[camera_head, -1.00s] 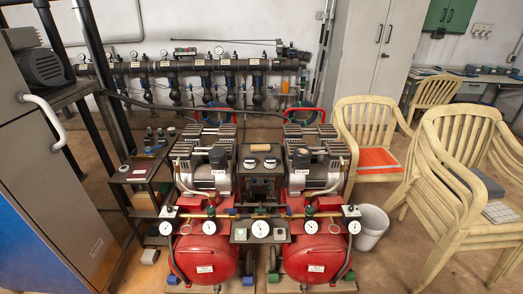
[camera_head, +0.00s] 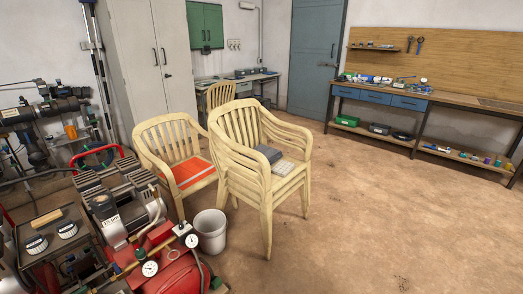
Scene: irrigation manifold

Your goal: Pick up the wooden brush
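A small light-brown wooden block-like piece (camera_head: 46,218), which may be the wooden brush, lies at the lower left. Neither of my grippers is in view.
A red compressor (camera_head: 170,272) stands at the lower left, with a white bucket (camera_head: 210,232) beside it. Stacked cream chairs (camera_head: 245,170) stand near the middle. A workbench (camera_head: 440,98) lines the right wall. The brown floor (camera_head: 390,220) at right is clear.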

